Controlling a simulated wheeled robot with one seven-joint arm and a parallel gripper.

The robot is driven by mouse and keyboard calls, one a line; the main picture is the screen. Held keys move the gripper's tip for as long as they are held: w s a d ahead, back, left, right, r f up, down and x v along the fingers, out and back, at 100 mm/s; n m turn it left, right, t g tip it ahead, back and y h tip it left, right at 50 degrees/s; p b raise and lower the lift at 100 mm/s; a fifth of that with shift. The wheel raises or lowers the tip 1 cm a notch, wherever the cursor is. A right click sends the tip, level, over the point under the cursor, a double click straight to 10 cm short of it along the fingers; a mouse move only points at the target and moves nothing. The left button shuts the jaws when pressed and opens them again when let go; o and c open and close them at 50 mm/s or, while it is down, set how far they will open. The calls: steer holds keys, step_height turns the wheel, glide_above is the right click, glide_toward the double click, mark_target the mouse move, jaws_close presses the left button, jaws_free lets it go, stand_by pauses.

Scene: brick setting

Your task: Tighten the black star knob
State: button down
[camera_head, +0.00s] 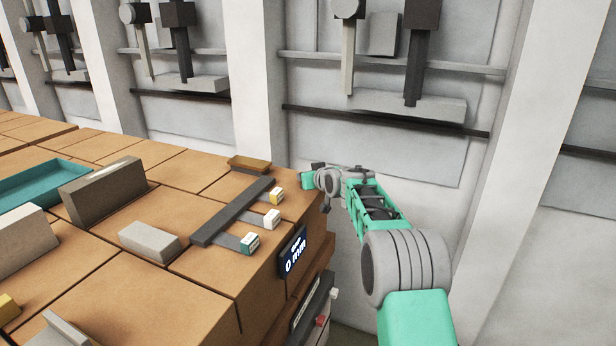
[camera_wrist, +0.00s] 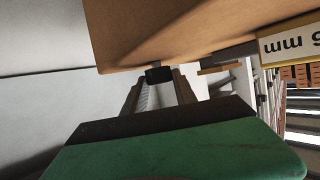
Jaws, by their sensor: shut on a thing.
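The black star knob (camera_wrist: 158,74) shows in the wrist view as a small dark block at the edge of the brown bench top. My gripper (camera_wrist: 157,84) has one finger on either side of it and is shut on it. In the head view my gripper (camera_head: 318,172) is at the bench's right corner, at the end of my green and grey arm. I cannot make out the knob there, and its star shape does not show clearly in the wrist view.
The brown bench (camera_head: 150,295) carries a dark rail with three small labelled blocks (camera_head: 272,219), grey blocks and a teal tray (camera_head: 35,182). A dark display reading 0 mm (camera_head: 293,253) is on its side. A grey panelled wall (camera_head: 400,150) stands behind.

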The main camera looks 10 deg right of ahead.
steer(key=shift+a+b, duration=0.1)
steer(key=shift+b, duration=0.3)
steer(key=shift+a+f+m+h+b, duration=0.15)
steer(key=shift+a+m+h+b, duration=0.05)
steer(key=shift+m+h+b, duration=0.9)
steer(key=m+h, duration=0.2)
steer(key=h, duration=0.1)
steer(key=shift+a, duration=0.25)
steer(key=m+h+p, duration=0.1)
steer(key=r+m+h+p, duration=0.1)
steer(key=p, duration=0.1)
steer(key=shift+m+g+h, duration=0.4)
steer(key=m+g+h+p, duration=0.1)
steer(key=h+p, duration=0.1)
steer(key=p, duration=0.2)
steer(key=shift+w+f+m, duration=0.1)
steer(key=shift+f+m, duration=0.05)
steer(key=shift+m, duration=0.25)
steer(key=shift+f+m+h+p, duration=0.15)
steer(key=shift+m+h+p, duration=0.25)
steer(key=shift+p, duration=0.35)
steer(key=c, duration=1)
jaws_free()
